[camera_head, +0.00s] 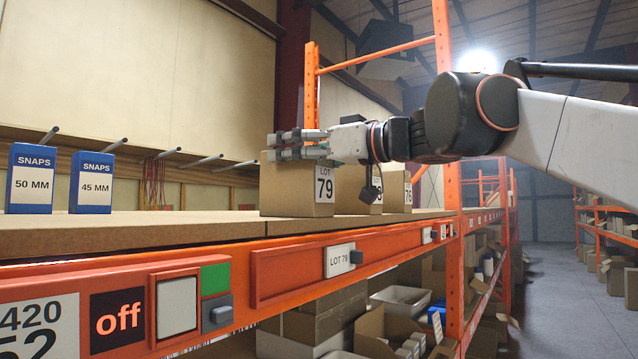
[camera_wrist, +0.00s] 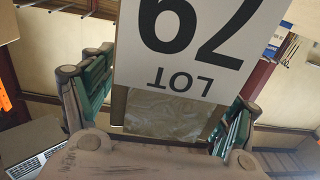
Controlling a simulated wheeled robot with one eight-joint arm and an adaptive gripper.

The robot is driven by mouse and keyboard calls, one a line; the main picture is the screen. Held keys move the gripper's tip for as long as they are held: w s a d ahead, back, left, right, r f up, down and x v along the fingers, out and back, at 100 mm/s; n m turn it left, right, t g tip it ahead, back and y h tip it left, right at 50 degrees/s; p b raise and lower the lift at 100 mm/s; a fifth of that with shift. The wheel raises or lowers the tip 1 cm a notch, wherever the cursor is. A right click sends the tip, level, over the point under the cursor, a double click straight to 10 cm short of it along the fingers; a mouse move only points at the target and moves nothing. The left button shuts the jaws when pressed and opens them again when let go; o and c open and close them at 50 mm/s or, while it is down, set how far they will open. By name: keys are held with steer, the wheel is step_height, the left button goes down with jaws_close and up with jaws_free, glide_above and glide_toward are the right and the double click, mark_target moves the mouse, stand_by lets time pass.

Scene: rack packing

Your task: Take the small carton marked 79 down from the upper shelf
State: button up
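The small carton marked 79 (camera_head: 292,191) sits upright on the upper shelf (camera_head: 200,234), its white LOT 79 label facing right. My gripper (camera_head: 300,145) reaches in from the right at the carton's top, one finger lower on the near side, the other higher and farther back. In the wrist view my gripper's green-padded fingers (camera_wrist: 165,105) lie on either side of the carton, whose upside-down label (camera_wrist: 195,45) fills the upper middle. The pads are very close to the carton's sides; I cannot tell whether they touch.
More cartons, one marked 76 (camera_head: 397,190), stand just behind carton 79. Two blue SNAPS boxes (camera_head: 31,178) stand at the shelf's left. An orange upright (camera_head: 453,240) rises right of the cartons. Bins (camera_head: 401,299) fill the lower shelf. The aisle (camera_head: 560,300) at right is clear.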

steer(key=c, duration=1.5)
steer(key=shift+r, duration=0.1)
